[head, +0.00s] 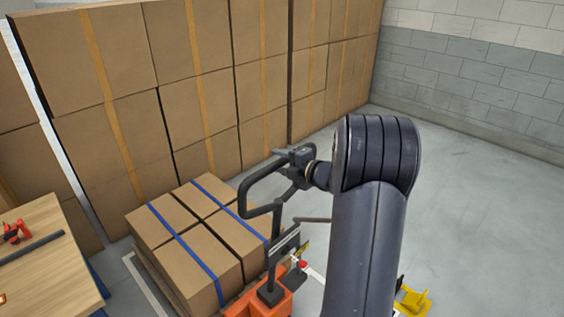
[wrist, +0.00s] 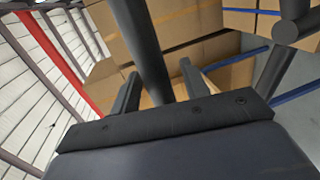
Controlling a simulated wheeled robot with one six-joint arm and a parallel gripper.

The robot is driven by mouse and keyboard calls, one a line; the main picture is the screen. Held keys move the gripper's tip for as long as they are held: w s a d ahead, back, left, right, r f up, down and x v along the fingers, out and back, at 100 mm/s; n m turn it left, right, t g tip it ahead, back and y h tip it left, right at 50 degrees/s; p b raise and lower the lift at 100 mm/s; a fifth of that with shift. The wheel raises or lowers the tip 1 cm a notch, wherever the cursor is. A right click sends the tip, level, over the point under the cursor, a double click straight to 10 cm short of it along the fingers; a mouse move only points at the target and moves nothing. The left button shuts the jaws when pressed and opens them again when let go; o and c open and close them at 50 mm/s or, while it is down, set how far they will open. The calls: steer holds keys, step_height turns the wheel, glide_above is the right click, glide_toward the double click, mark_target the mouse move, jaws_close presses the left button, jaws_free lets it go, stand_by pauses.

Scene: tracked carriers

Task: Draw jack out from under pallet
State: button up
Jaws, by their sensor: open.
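An orange pallet jack (head: 258,303) with a dark looped handle (head: 246,196) stands at the near side of a loaded pallet (head: 160,280). Its forks are hidden beneath the load. The pallet carries brown cartons (head: 188,232) bound with blue straps. My gripper (head: 296,163) is at the upper part of the handle loop. In the wrist view my gripper (wrist: 160,88) has its two fingers spread apart, and a dark handle bar (wrist: 142,45) passes between them. Gaps show on both sides of the bar; contact cannot be told.
A wall of stacked cartons (head: 200,80) rises behind the pallet. A wooden bench (head: 45,270) with a red tool (head: 15,232) stands at the left. A yellow object (head: 413,300) is on the floor at the lower right. Grey floor (head: 460,200) at the right is open.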

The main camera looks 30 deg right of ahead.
jaws_close()
stand_by(0.5)
